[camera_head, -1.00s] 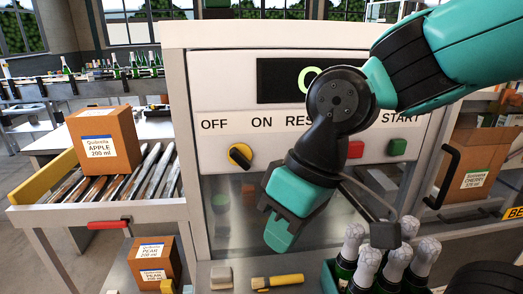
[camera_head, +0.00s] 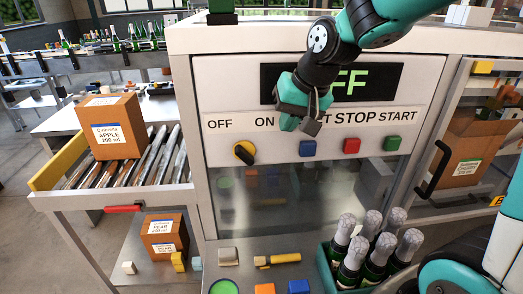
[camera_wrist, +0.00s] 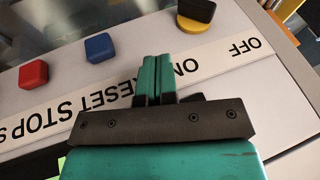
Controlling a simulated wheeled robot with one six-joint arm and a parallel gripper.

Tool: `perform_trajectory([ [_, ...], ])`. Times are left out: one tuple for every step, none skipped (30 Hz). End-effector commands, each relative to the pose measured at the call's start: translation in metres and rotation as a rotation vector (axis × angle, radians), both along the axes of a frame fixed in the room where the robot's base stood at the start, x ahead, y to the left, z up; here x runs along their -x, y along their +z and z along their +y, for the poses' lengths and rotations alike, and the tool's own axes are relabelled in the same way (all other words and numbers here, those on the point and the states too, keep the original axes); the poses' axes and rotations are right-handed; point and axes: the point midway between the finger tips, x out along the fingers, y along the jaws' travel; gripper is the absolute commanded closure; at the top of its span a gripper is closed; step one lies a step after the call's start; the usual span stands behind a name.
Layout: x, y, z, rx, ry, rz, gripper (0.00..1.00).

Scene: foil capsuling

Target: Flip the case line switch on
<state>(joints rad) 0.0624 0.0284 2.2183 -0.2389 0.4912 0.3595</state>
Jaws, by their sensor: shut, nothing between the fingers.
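The switch is a round yellow and black knob (camera_head: 244,152) on the white panel, below and between the OFF and ON labels. Its black bar slants from upper left to lower right. It also shows at the top of the wrist view (camera_wrist: 196,14), partly cut by the frame edge. My gripper (camera_head: 288,122) is in front of the label strip, right of and above the knob, and covers part of RESET. In the wrist view its teal fingers (camera_wrist: 154,62) are together with nothing between them, apart from the knob. The display (camera_head: 352,80) shows "FF", its left part hidden.
Blue (camera_head: 307,148), red (camera_head: 351,146) and green (camera_head: 393,143) buttons sit right of the knob. A crate of foil-topped bottles (camera_head: 330,268) stands below right. A roller conveyor with an APPLE box (camera_head: 117,127) is at left. The space before the knob is clear.

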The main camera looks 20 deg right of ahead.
Motion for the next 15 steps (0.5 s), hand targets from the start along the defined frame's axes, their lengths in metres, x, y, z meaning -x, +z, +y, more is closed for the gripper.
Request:
perform_trajectory([
  [-0.003,-0.008,0.003,-0.001,0.002,0.008,1.00],
  [-0.006,-0.014,0.004,-0.001,0.002,0.010,1.00],
  [-0.009,-0.022,0.006,-0.001,0.003,0.009,1.00],
  [-0.012,-0.028,0.007,-0.001,0.002,0.010,1.00],
  [-0.014,-0.034,0.008,-0.001,0.002,0.009,1.00],
  [-0.017,-0.042,0.010,0.000,0.003,0.010,1.00],
  [-0.020,-0.048,0.011,0.000,0.003,0.009,1.00],
  [-0.022,-0.053,0.012,0.000,0.003,0.009,1.00],
  [-0.025,-0.061,0.013,0.000,0.003,0.009,1.00],
  [-0.027,-0.066,0.015,0.001,0.002,0.008,1.00],
  [-0.029,-0.068,0.018,0.000,0.006,0.006,1.00],
  [-0.030,-0.071,0.024,-0.001,0.007,0.006,1.00],
  [-0.031,-0.074,0.027,0.000,0.006,0.006,1.00],
  [-0.032,-0.077,0.031,0.001,0.006,0.005,1.00],
  [-0.034,-0.080,0.034,0.001,0.006,0.004,1.00],
])
